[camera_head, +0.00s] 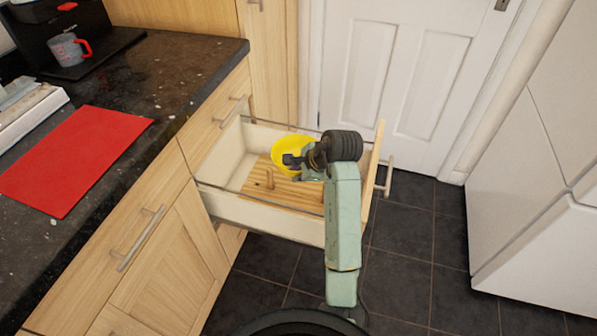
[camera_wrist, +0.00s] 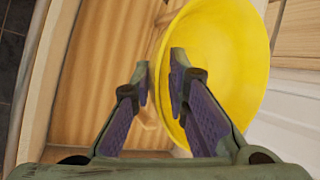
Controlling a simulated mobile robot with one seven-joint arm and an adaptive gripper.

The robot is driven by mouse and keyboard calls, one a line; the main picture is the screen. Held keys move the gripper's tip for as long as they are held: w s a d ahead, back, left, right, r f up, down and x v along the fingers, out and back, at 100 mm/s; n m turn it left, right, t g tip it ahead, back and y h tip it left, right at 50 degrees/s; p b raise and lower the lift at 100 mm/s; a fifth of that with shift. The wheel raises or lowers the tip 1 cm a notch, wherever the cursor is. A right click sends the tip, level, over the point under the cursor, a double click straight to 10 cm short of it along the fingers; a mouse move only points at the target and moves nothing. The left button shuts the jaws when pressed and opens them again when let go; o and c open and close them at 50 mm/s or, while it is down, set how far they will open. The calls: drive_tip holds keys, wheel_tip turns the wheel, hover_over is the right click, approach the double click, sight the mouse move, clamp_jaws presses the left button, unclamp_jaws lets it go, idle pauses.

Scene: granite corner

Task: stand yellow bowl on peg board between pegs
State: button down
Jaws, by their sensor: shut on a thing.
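The yellow bowl (camera_head: 284,147) is inside the open drawer, at the far part of the wooden peg board (camera_head: 275,193). My gripper (camera_head: 291,160) is shut on the bowl's rim. In the wrist view, my gripper (camera_wrist: 160,72) has one finger inside the bowl (camera_wrist: 228,60) and one outside it. The bowl is tilted on its side there, its open face to the right. The peg board (camera_wrist: 105,60) shows behind the fingers. One peg (camera_head: 270,178) stands in front of the bowl; others are hidden. I cannot tell whether the bowl touches the board.
The drawer's pale side wall (camera_head: 262,215) and front panel (camera_head: 374,170) surround the board. A dark counter (camera_head: 175,75) to the left holds a red mat (camera_head: 75,158) and a grey mug (camera_head: 66,50). A white door (camera_head: 395,70) is behind; open tiled floor (camera_head: 425,225) lies right.

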drive_tip(key=shift+f+b, duration=5.85)
drive_tip(key=shift+f, duration=0.75)
drive_tip(key=c, duration=1.5)
unclamp_jaws()
drive_tip(key=shift+o, duration=0.2)
drive_tip(key=shift+r+p, duration=3.4)
drive_tip(key=shift+r, duration=2.6)
